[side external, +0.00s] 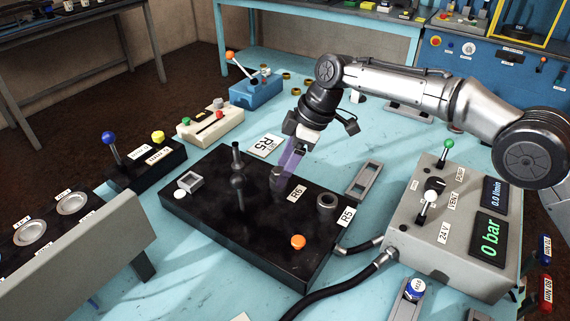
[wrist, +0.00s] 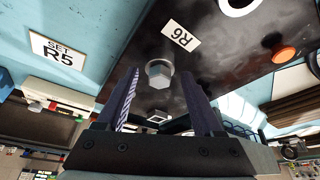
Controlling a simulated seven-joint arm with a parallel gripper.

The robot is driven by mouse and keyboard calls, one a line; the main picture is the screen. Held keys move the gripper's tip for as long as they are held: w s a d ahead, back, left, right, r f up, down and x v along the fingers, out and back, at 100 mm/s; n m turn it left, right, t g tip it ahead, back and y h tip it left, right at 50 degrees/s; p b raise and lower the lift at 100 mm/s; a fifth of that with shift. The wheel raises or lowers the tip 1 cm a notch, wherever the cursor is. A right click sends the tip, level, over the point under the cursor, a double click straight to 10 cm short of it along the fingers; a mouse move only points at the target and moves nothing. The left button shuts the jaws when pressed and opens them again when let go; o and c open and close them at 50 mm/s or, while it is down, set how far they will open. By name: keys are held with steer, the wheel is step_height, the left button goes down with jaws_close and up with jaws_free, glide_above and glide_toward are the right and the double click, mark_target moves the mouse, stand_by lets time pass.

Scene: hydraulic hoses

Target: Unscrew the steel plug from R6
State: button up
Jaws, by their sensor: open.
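The steel plug (wrist: 158,73) is a hex-headed piece seated in the black block (side external: 215,235), beside the R6 label (wrist: 180,35). My gripper (wrist: 160,82) is open, with one finger on each side of the plug in the wrist view and a gap visible on both sides. In the side external view my gripper (side external: 282,184) points down at the block near the R6 label (side external: 297,193). There its purple fingers partly cover the plug, so its contact with them cannot be judged.
On the block stand a dark upright post (side external: 237,165), a ring fitting (side external: 327,201) by the R5 label and an orange cap (side external: 298,242). A grey control box (side external: 455,225) reading 0 bar stands to the right, with black hoses (side external: 345,284). A slotted metal bar (side external: 364,180) lies behind.

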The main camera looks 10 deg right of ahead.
steer(key=v, duration=1.4)
steer(key=shift+o, duration=0.3)
steer(key=shift+f, duration=0.1)
steer(key=a+f+n, duration=0.1)
steer(key=f+n, duration=0.3)
steer(key=n, duration=0.7)
steer(key=w+a+f+n+t+y, duration=0.1)
steer(key=f+n, duration=0.3)
steer(key=n, duration=0.7)
steer(key=a+f+n, duration=0.3)
steer(key=f+n, duration=0.2)
steer(key=n, duration=0.7)
steer(key=shift+w+a+f+t+y, duration=0.1)
steer(key=shift+w+a+t+y, duration=0.05)
steer(key=shift+a+t+y, duration=0.2)
